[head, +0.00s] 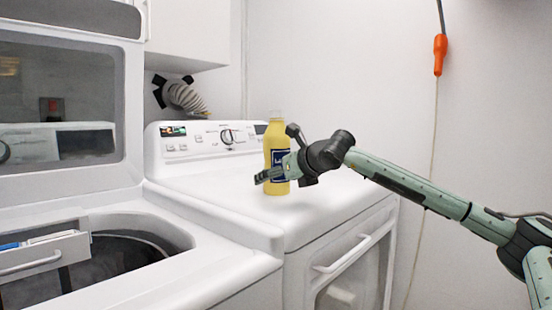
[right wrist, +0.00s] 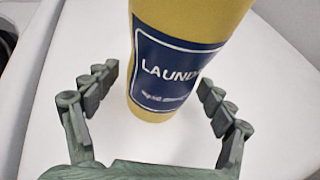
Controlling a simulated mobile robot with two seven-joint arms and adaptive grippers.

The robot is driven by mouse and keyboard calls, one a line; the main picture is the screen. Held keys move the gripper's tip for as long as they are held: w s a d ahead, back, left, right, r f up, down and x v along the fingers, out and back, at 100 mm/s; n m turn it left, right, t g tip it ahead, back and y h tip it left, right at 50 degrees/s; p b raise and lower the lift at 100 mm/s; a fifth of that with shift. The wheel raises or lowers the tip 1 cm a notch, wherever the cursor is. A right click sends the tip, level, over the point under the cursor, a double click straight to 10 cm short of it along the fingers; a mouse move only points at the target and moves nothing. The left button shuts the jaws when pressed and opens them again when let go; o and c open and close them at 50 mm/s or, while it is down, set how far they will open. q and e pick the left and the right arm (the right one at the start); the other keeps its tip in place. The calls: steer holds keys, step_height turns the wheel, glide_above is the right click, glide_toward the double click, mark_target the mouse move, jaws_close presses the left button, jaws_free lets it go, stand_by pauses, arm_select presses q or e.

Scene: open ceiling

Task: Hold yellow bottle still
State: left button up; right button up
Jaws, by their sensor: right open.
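The yellow bottle (head: 276,150) stands upright on top of the white dryer, with a pale cap and a dark blue label. In the right wrist view the bottle (right wrist: 183,25) fills the upper middle, and its label reads "LAUND". My right gripper (head: 268,178) is at the bottle's lower part in the head view and hides some of the label. In the right wrist view the open right gripper (right wrist: 155,90) has one finger on each side of the bottle's lower part, with white surface showing between each finger and the bottle. My left gripper is not in view.
The white dryer (head: 330,205) has a bare top around the bottle and a control panel (head: 205,138) behind it. An open washer (head: 160,220) with a raised lid (head: 60,100) stands at left. An orange plug (head: 440,55) hangs on the wall at right.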

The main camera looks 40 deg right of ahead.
steer(key=shift+w+f, duration=0.15)
steer(key=shift+w, duration=0.15)
steer(key=shift+c, duration=0.6)
steer(key=c, duration=1.4)
steer(key=shift+c, duration=0.6)
steer(key=shift+r, duration=0.25)
